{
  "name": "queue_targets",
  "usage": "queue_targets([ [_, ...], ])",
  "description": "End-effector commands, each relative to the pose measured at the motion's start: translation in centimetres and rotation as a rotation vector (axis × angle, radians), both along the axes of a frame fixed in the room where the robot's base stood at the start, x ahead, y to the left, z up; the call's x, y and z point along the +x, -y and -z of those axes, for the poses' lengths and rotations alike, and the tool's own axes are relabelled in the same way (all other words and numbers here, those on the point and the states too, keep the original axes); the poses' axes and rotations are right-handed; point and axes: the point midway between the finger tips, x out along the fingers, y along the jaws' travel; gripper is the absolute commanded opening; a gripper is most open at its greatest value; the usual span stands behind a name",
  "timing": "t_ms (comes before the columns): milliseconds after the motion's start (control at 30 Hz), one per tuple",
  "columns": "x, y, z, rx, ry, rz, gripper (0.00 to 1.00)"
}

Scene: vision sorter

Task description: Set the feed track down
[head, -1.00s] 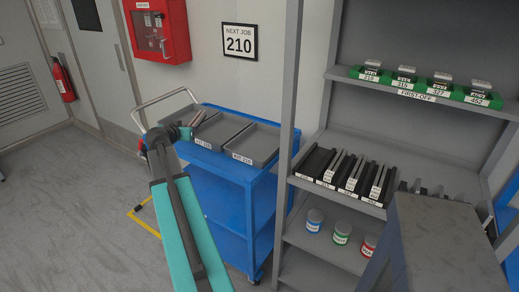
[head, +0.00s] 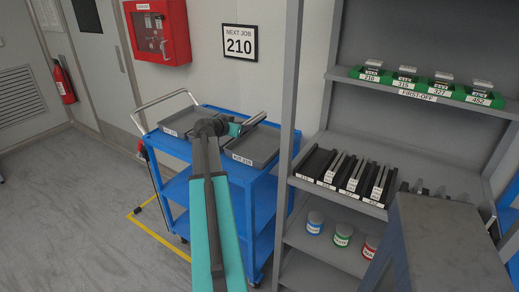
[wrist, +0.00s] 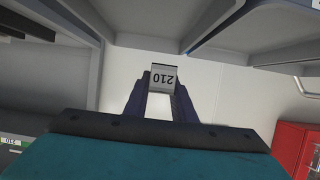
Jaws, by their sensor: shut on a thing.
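The feed track (head: 255,118) is a slim silver-grey bar, held tilted above the blue cart's right-hand grey tray (head: 262,159). In the wrist view its end (wrist: 162,79) carries an upside-down 210 label. My gripper (head: 238,128) is shut on it. The dark fingers show on both sides of the label in the wrist view. The arm and gripper cover part of the trays. A gap between track and tray seems to show, but its height is unclear.
The left grey tray (head: 172,129) is partly hidden by my arm. A grey rack post (head: 290,90) stands close right of the cart (head: 262,190). A sign (head: 240,42) reads NEXT JOB 210.

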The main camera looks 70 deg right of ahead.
Motion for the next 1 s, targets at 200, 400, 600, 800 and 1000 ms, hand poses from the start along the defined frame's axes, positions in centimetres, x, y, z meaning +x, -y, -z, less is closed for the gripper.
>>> queue_targets([
  [200, 0.0, 0.0, 0.1, -0.003, -0.002, -0.002, 0.0],
  [400, 0.0, 0.0, 1.7, -0.001, -0.003, -0.001, 0.0],
  [600, 0.0, 0.0, 4.0, -0.001, -0.003, -0.001, 0.0],
  [800, 0.0, 0.1, 5.7, -0.003, -0.001, -0.001, 0.0],
  [1000, 0.0, 0.1, 6.1, -0.004, -0.002, -0.001, 0.0],
])
